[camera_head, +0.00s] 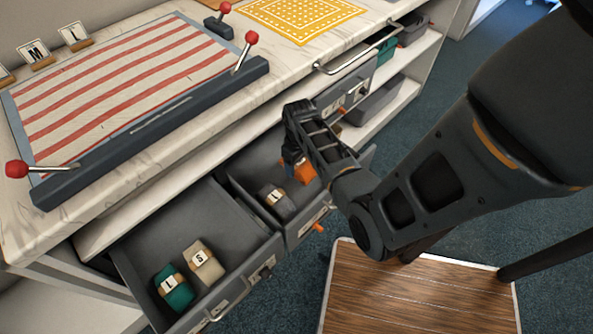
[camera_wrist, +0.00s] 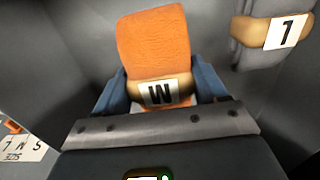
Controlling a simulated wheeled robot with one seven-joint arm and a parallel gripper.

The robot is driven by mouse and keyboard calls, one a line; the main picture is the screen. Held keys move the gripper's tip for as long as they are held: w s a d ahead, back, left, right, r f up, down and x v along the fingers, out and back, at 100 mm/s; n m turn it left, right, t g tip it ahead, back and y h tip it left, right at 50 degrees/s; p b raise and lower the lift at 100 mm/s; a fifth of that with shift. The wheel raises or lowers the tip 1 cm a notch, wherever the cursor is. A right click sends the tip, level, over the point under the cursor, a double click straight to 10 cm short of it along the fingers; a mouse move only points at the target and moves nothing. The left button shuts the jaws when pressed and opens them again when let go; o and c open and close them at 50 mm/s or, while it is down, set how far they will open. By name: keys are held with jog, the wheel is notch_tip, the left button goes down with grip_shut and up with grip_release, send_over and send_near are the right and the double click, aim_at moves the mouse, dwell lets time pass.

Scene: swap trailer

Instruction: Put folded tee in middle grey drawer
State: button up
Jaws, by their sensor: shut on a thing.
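The orange folded tee (camera_head: 305,172) has a tan band with a letter card that reads as an upside-down M in the wrist view (camera_wrist: 155,55). My gripper (camera_head: 290,158) is shut on it, with a blue finger on each side of the tee in the wrist view (camera_wrist: 160,92). Gripper and tee are inside the open middle grey drawer (camera_head: 243,182). A grey folded tee (camera_head: 277,203) marked L lies in the same drawer, beside the orange one and apart from it. I cannot tell whether the orange tee touches the drawer floor.
The left grey drawer (camera_head: 190,228) is open and holds a teal tee (camera_head: 176,292) and a beige tee (camera_head: 206,262). A right drawer (camera_head: 335,95) has a metal handle. The counter above carries a striped cloth board (camera_head: 120,85) with red-knobbed levers. A wooden-topped platform (camera_head: 415,295) stands on the floor.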

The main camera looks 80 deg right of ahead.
aim_at(299, 168)
notch_tip(299, 168, down, 3)
jog(key=shift+f+b, duration=0.1)
jog(key=shift+b, duration=0.95)
jog(key=o, duration=1.1)
notch_tip(299, 168, up, 12)
jog(key=shift+r+p, duration=0.15)
jog(key=shift+p, duration=1.05)
